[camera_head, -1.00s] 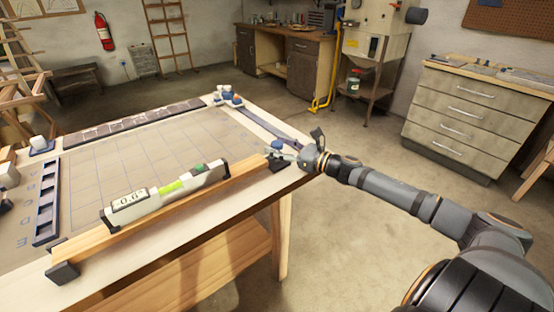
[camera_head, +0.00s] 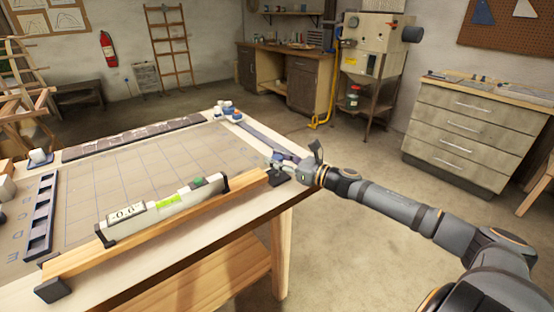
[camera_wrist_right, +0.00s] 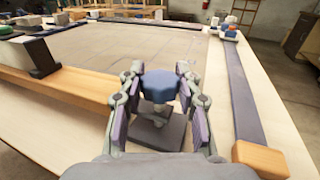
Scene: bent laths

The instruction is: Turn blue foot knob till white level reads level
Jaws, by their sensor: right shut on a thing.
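The white level (camera_head: 165,207) lies along a wooden beam (camera_head: 150,232). Its display (camera_head: 126,213) seems to read -0.6, though the sign is small, and its green vial (camera_head: 170,201) faces me. The blue foot knob (camera_wrist_right: 159,86) stands upright over a dark foot block (camera_wrist_right: 160,133) at the beam's right end. My right gripper (camera_wrist_right: 163,92) is shut on the knob, one finger on each side. In the head view, the gripper (camera_head: 287,166) partly hides the knob (camera_head: 278,157). My left gripper is out of view.
A dark strip (camera_wrist_right: 250,85) runs along the table edge right of the gripper, with a small wooden block (camera_wrist_right: 260,158) near its front end. Blue and white parts (camera_head: 227,109) stand at the far corner. The gridded tabletop (camera_head: 150,160) is mostly clear.

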